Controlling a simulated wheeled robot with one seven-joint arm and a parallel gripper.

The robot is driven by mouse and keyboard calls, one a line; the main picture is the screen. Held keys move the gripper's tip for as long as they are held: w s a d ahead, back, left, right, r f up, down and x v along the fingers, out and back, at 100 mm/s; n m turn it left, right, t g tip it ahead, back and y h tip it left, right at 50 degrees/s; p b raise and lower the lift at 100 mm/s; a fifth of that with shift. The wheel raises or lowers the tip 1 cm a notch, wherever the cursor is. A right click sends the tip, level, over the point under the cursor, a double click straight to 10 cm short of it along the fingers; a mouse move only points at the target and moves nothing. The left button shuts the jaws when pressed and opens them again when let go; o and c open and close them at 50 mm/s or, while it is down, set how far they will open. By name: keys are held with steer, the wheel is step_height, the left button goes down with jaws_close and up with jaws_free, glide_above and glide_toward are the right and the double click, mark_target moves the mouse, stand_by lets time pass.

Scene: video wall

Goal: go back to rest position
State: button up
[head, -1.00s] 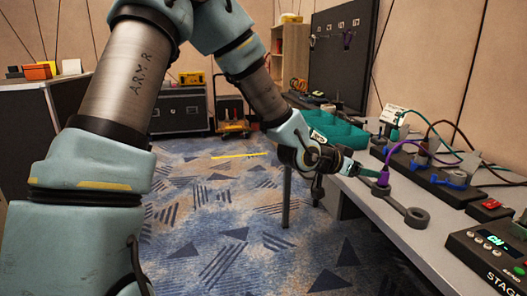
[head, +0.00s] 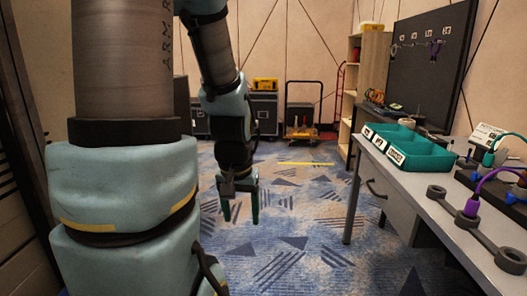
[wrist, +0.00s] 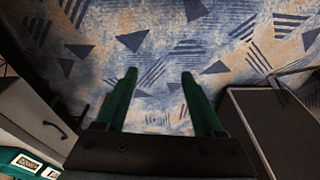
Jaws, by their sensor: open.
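My gripper (head: 240,207) hangs pointing down over the patterned carpet, left of the workbench and apart from it. Its two green fingers are spread and nothing is between them. In the wrist view my gripper (wrist: 158,90) shows both fingers apart above bare blue and tan carpet (wrist: 150,55).
The grey workbench (head: 425,190) stands at right with a teal divided tray (head: 430,155), a purple cable plug (head: 472,208) and other cables. The carpet between is open.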

step_height(320, 180, up, 14)
steer(key=s+a+p, duration=0.1)
steer(key=p, duration=1.2)
steer(key=shift+s+a+n+g+p, duration=0.3)
steer(key=shift+s+n+p, duration=0.05)
steer(key=shift+n+p, duration=0.05)
